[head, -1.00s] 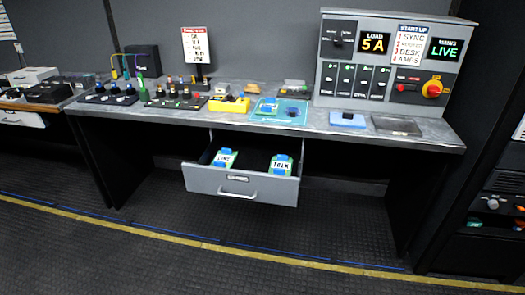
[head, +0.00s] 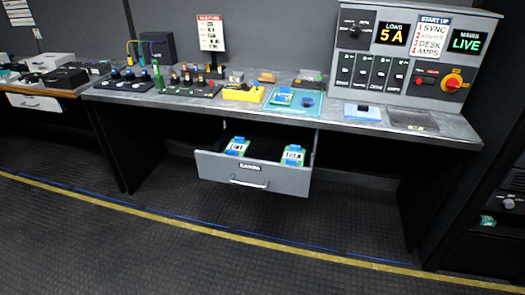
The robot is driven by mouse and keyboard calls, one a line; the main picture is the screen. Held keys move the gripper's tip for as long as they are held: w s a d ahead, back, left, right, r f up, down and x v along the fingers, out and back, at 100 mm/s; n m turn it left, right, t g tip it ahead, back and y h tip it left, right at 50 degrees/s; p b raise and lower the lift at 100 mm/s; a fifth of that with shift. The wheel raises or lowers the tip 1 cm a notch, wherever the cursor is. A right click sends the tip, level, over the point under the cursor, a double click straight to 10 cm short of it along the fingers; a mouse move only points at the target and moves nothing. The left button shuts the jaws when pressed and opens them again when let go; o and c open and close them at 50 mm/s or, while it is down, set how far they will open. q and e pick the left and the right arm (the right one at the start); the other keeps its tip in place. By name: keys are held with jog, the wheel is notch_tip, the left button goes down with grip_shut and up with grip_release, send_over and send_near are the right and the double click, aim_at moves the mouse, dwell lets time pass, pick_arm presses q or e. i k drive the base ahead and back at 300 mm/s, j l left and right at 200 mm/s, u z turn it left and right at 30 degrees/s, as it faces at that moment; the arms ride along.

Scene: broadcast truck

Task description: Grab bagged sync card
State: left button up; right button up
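I cannot make out which item is the bagged sync card. A flat grey, bag-like item (head: 412,120) lies at the right end of the bench top, below the control panel. A light blue flat item (head: 362,112) with a darker blue part lies left of it. A small green-and-blue card-like piece (head: 283,96) sits on a teal mat (head: 306,112). Two green cards with blue ends lie in the open drawer: a left one (head: 237,146) and a right one (head: 293,155), which seems to read "TALK". Neither of my grippers is in view.
The grey drawer (head: 252,176) sticks out from under the bench (head: 200,101). The control panel (head: 410,60) shows "LOAD 5A" and "LIVE". A yellow holder (head: 243,93) stands left of the mat. A dark rack (head: 497,200) stands at the right. The floor in front is clear.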

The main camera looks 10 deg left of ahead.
aim_at(283, 97)
jog(key=i+l+u, duration=0.15)
jog(key=u, duration=0.25)
jog(key=i+l+u, duration=0.25)
jog(key=u, duration=0.15)
jog(key=i, duration=0.05)
